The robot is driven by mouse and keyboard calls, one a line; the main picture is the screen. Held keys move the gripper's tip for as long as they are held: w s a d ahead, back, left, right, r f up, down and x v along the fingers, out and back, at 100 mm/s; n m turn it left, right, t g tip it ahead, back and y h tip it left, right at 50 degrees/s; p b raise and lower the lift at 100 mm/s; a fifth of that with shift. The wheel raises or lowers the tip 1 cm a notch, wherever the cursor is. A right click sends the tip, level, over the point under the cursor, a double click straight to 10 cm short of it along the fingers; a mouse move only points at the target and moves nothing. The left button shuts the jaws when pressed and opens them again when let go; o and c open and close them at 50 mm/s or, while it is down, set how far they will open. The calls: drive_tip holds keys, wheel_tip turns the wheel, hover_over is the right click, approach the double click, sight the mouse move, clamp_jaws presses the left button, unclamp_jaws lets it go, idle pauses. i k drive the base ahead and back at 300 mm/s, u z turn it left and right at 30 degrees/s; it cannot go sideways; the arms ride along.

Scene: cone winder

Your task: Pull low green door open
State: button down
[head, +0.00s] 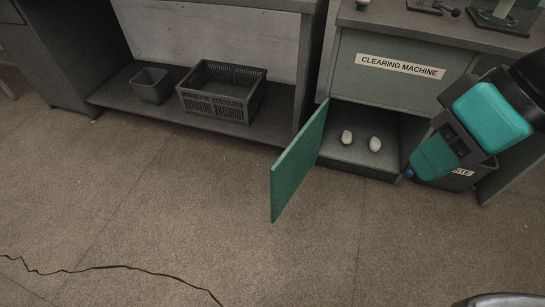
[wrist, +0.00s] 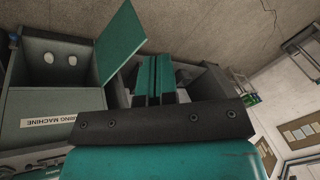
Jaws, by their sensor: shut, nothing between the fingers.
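The low green door (head: 299,163) stands swung out from the low cabinet, hinged at its left side in the head view. The open cabinet (head: 361,152) shows two pale egg-shaped things inside. The door (wrist: 122,42) also shows in the wrist view, where the scene is upside down. My gripper (head: 411,173) is at the right of the cabinet opening in the head view, apart from the door. In the wrist view its two green fingers (wrist: 155,77) are together with nothing between them. I see no handle on the door's visible face.
A drawer front labelled "CLEARING MACHINE" (head: 400,68) sits above the opening. A dark labelled bin (head: 461,177) is partly hidden behind my gripper. A black crate (head: 222,91) and a small bin (head: 150,86) rest on a low shelf at left.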

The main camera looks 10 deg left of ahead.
sight(288, 171)
drive_tip(key=u, duration=0.55)
drive_tip(key=k, duration=1.2)
drive_tip(key=z, duration=0.3)
drive_tip(key=i, duration=1.1)
drive_tip(key=u, duration=0.45)
drive_tip(key=i, duration=0.75)
drive_tip(key=u, duration=0.75)
